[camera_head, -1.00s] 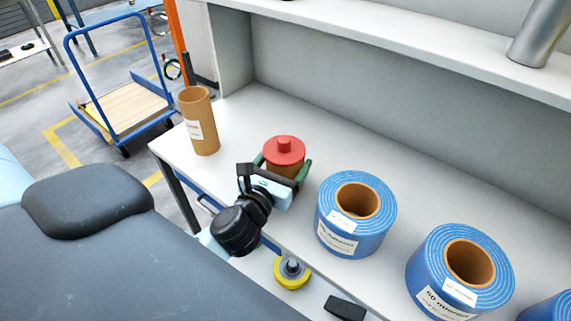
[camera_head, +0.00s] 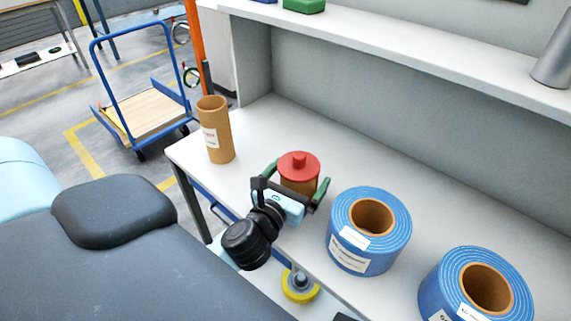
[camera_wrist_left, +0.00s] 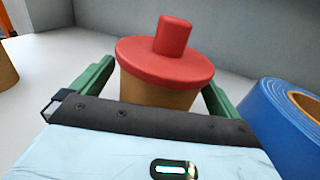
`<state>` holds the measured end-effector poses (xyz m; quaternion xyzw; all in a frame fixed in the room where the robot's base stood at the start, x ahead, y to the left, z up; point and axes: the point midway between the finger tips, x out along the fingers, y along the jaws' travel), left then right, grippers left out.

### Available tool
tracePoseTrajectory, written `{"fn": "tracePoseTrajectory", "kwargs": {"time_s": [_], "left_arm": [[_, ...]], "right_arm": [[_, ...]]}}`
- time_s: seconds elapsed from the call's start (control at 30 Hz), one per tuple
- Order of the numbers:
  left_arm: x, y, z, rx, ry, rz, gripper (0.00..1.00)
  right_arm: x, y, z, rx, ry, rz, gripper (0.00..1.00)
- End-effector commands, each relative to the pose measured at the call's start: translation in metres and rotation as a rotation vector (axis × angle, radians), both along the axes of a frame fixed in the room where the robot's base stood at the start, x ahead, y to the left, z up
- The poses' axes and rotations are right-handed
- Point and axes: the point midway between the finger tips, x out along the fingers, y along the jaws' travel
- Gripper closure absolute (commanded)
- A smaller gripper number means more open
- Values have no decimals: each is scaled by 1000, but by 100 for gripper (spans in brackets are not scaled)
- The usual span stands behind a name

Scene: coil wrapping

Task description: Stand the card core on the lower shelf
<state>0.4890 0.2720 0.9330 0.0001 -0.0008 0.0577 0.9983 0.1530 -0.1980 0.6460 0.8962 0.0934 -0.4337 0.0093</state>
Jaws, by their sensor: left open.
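A tall brown card tube with a white label (camera_head: 216,132) stands upright at the left end of the white bench top (camera_head: 300,130); its edge shows in the left wrist view (camera_wrist_left: 6,72). A shorter brown cylinder with a red knobbed cap (camera_head: 298,166) stands upright nearer the middle; it also shows in the left wrist view (camera_wrist_left: 165,60). I cannot tell which of the two is meant as the card core. My left gripper (camera_head: 296,186) is open, with its green fingers on either side of the red-capped cylinder. My right gripper is not in view.
Blue coils (camera_head: 345,245) (camera_head: 440,290) stand to the right of my left gripper. Below the bench edge is a lower surface with a yellow-rimmed round item (camera_head: 300,288). An upper shelf (camera_head: 420,60) runs along the back. A blue trolley (camera_head: 140,110) stands beyond the left end.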

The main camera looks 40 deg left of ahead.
Motion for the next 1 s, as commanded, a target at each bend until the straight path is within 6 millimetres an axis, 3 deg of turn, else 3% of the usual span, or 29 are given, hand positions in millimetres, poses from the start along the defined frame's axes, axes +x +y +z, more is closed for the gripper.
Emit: {"fn": "tracePoseTrajectory", "kwargs": {"time_s": [0.6,1.0], "left_arm": [[-102,-12,-5,-3,8,0,0],[-118,-14,-1,0,1,0,0]], "right_arm": [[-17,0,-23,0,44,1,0],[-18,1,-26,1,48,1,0]]}}
